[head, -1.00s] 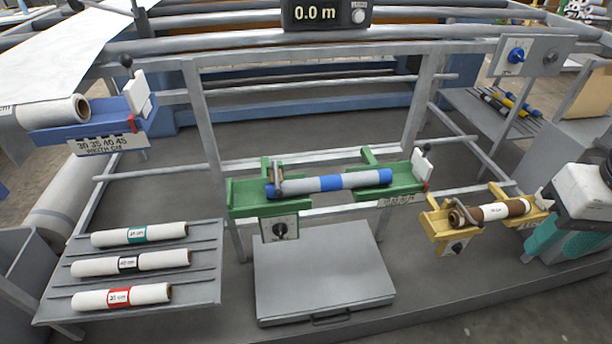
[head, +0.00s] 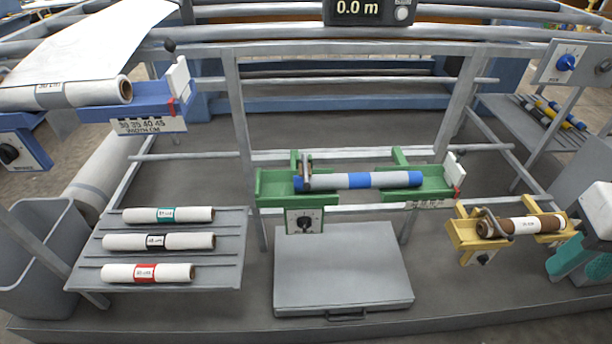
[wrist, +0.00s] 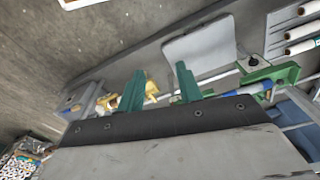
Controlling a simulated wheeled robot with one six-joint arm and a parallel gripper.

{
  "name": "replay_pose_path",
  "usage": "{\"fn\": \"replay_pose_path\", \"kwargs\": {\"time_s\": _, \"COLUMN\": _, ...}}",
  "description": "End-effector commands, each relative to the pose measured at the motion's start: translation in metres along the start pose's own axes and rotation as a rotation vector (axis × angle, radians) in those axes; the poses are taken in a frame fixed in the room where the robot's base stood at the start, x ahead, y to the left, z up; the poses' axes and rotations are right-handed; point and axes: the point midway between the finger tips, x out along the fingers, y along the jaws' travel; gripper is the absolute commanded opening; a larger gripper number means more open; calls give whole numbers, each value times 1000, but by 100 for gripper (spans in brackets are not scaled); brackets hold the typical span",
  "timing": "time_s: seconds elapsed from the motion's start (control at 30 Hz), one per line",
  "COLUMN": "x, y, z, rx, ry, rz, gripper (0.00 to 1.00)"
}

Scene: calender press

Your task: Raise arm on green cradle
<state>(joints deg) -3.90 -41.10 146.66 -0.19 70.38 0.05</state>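The green cradle (head: 270,197) stands in the middle of the head view and holds a grey roll with blue bands (head: 358,180). A grey metal arm (head: 307,173) is at the cradle's left end and appears to lie across the roll there. A white plate with a red mark stands at its right end. My gripper (head: 578,262) is at the right edge of the head view, beyond the yellow cradle and well apart from the green one. In the wrist view my gripper (wrist: 160,85) has its two teal fingers apart with nothing between them. The green cradle (wrist: 283,76) shows there partly, at the right.
A yellow cradle (head: 466,240) with a brown roll (head: 520,226) stands between my gripper and the green cradle. A grey flat case (head: 345,270) lies below the green cradle. A rack (head: 230,270) with white rolls and a grey bin (head: 45,255) are at left.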

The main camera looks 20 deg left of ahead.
Motion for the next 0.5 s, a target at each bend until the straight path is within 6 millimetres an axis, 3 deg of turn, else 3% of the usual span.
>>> {"fn": "replay_pose_path", "kwargs": {"time_s": 0.2, "x": 50, "y": -51, "z": -16, "rx": -201, "ry": -199, "rz": -21, "gripper": 35}}
{"fn": "replay_pose_path", "kwargs": {"time_s": 0.5, "x": 150, "y": -162, "z": -58, "rx": -391, "ry": -137, "rz": -103, "gripper": 35}}
